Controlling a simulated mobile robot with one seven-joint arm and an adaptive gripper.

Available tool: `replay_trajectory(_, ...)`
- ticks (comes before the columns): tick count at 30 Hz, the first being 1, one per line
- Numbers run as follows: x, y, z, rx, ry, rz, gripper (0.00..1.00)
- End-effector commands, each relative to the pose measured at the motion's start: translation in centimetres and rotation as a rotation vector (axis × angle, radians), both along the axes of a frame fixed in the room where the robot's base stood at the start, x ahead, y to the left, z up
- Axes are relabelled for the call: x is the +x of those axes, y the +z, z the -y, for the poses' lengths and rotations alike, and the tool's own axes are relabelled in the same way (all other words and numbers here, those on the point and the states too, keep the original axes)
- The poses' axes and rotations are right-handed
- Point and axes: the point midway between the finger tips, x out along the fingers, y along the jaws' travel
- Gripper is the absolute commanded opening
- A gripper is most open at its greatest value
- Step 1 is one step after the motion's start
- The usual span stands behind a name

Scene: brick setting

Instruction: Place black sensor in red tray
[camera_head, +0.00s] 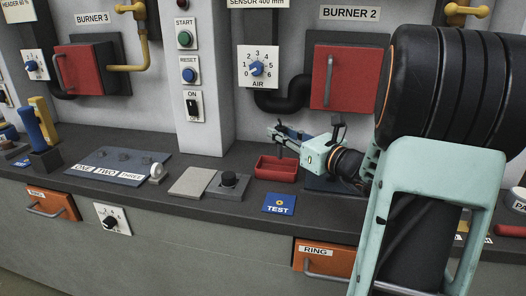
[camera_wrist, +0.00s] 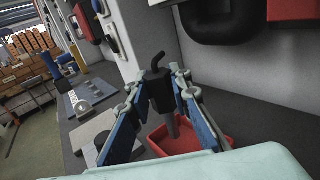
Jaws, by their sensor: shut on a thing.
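The black sensor (camera_wrist: 161,92) has a hooked black top and a greyer stem pointing down. In the wrist view it stands between my two blue-padded fingers. My gripper (camera_wrist: 163,88) is shut on it near the fingertips. In the head view my gripper (camera_head: 279,134) reaches in from the right, above the red tray (camera_head: 276,175), and the sensor shows only as a small dark shape below the fingers. The red tray also shows in the wrist view (camera_wrist: 222,131), below and behind the stem. I cannot tell whether the stem touches the tray floor.
A grey block with a black knob (camera_head: 229,181) and a flat beige plate (camera_head: 192,182) lie left of the tray. A blue TEST card (camera_head: 279,204) lies in front. The burner 2 red door (camera_head: 345,78) and a black pipe (camera_head: 285,98) are on the wall behind.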

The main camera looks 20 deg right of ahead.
Motion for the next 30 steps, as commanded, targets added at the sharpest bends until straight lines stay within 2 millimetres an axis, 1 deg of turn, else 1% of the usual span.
replay_trajectory(1, 0.6, -1.0, 0.1, 0.001, 0.001, -0.001, 0.00)
replay_trajectory(3, 1.1, -1.6, 0.2, 0.000, 0.001, 0.000, 0.00)
replay_trajectory(8, 1.7, -2.1, 0.4, -0.001, 0.001, 0.001, 0.00)
replay_trajectory(11, 2.3, -3.0, 0.5, -0.001, 0.001, 0.001, 0.00)
replay_trajectory(12, 2.6, -3.5, 0.5, -0.001, 0.002, 0.001, 0.00)
replay_trajectory(15, 2.4, -5.3, 0.5, 0.001, 0.001, -0.001, 0.00)
replay_trajectory(17, 2.4, -5.9, 0.5, 0.001, 0.001, 0.000, 0.00)
replay_trajectory(24, 2.4, -5.9, 0.5, -0.002, 0.001, 0.002, 0.00)
replay_trajectory(28, 2.4, -6.3, 0.5, -0.002, 0.001, 0.002, 0.00)
replay_trajectory(29, 2.4, -6.2, 0.5, -0.002, 0.001, 0.002, 0.22)
replay_trajectory(30, 2.4, -6.2, 0.5, -0.002, 0.001, 0.002, 0.26)
